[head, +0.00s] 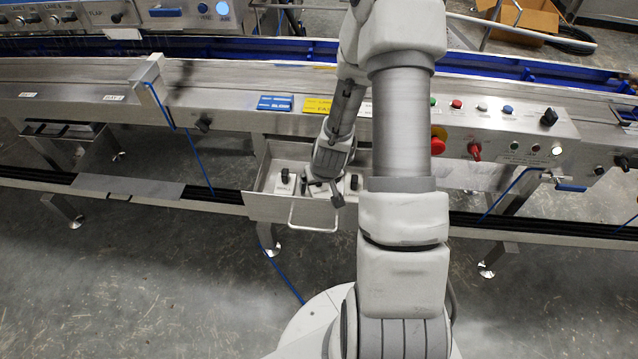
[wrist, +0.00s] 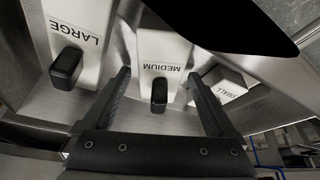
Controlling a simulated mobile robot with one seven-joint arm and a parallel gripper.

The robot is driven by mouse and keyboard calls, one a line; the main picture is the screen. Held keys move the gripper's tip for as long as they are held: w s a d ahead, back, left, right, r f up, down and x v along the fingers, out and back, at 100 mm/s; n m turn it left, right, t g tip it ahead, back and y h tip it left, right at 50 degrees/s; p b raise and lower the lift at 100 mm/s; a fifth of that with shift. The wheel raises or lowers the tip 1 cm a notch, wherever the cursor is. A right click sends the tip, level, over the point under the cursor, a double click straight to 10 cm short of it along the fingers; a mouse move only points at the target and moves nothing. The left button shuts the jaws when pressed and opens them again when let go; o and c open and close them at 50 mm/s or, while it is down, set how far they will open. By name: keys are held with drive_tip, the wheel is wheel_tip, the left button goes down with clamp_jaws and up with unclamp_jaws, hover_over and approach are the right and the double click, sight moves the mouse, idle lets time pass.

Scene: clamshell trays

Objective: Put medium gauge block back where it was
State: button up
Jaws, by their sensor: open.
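The medium block (wrist: 164,48) is white, labelled MEDIUM, with a black knob (wrist: 159,92). It sits in the open metal drawer (head: 262,207), between the large and small blocks in the wrist view. My gripper (wrist: 159,77) is open, with one finger on each side of the medium block's knob. I cannot tell whether either finger touches it. In the head view my gripper (head: 323,185) is down in the drawer and my arm hides the middle of it.
The white LARGE block (wrist: 82,18) with a black knob is left of the medium block in the wrist view. The white SMALL block (wrist: 230,84) is on the right, close to a finger. The drawer walls enclose them. A conveyor with a red emergency button (head: 438,146) stands above.

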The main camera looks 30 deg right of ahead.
drive_tip(key=shift+r, duration=0.15)
drive_tip(key=shift+r+p, duration=0.3)
drive_tip(key=d+p+v, duration=0.1)
drive_tip(key=p+v, duration=0.2)
drive_tip(key=v, duration=0.8)
drive_tip(key=shift+s+a+r+p, duration=0.2)
drive_tip(key=shift+a+p, duration=0.1)
drive_tip(key=shift+a, duration=0.2)
